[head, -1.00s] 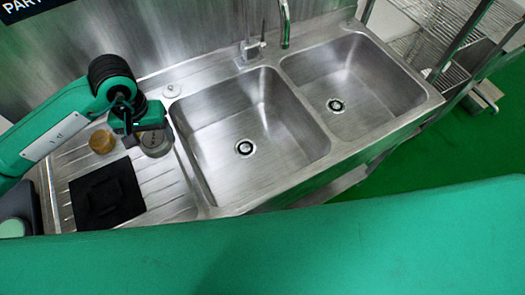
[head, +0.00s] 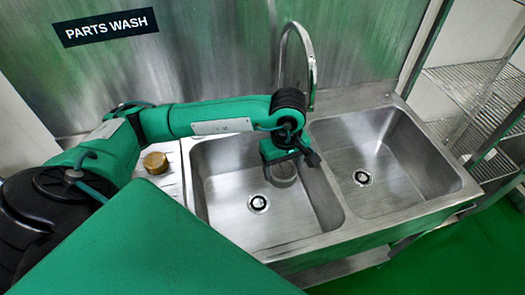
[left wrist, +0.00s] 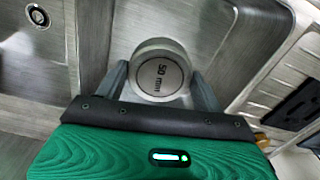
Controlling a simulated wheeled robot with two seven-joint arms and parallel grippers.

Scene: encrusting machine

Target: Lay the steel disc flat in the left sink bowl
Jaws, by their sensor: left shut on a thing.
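In the head view, my left gripper (head: 285,165) and the disc (head: 284,176) appear over the back right part of the left sink bowl (head: 225,188). The disc appears held above the bowl floor; its exact height is hard to tell. The left bowl has a round drain (head: 258,203). My right gripper is not in view.
The right sink bowl (head: 400,165) is empty, beyond a raised divider. A curved faucet (head: 310,65) stands behind the bowls. A brass-coloured cylinder (head: 155,162) stands on the drainboard at left. Wire shelves (head: 465,92) stand at right.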

